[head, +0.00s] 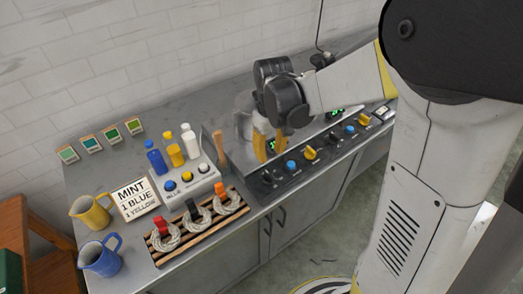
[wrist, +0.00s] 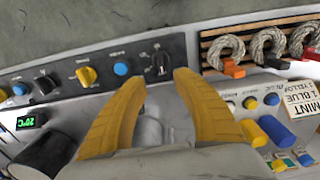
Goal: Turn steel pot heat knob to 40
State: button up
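My gripper (head: 270,150) is open, with its two yellow fingers apart and pointing down above the dark control panel (head: 327,149). In the wrist view the fingertips (wrist: 162,74) stand on either side of a black knob (wrist: 160,62), which shows just beyond them; I cannot tell whether they touch it. This knob also shows in the head view (head: 267,178). A blue button (wrist: 121,67) and a yellow knob (wrist: 87,75) are beside it. The panel labels are too small to read. Steel cookware (head: 243,127) is partly hidden behind my gripper. A green display (wrist: 31,120) seems to read 20°C.
Left of the panel are a white dye box (head: 188,183), several bottles (head: 174,150), a wooden rack (head: 202,227) with wool skeins, a sign (head: 135,198), a yellow mug (head: 91,212) and a blue mug (head: 100,257). Open floor lies in front of the counter.

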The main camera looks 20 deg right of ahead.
aim_at(269, 174)
notch_tip(269, 174, down, 11)
jog(key=b, duration=0.4)
jog(key=shift+a+r, duration=0.1)
jog(key=shift+r, duration=0.1)
jog(key=shift+c, duration=0.5)
grip_shut()
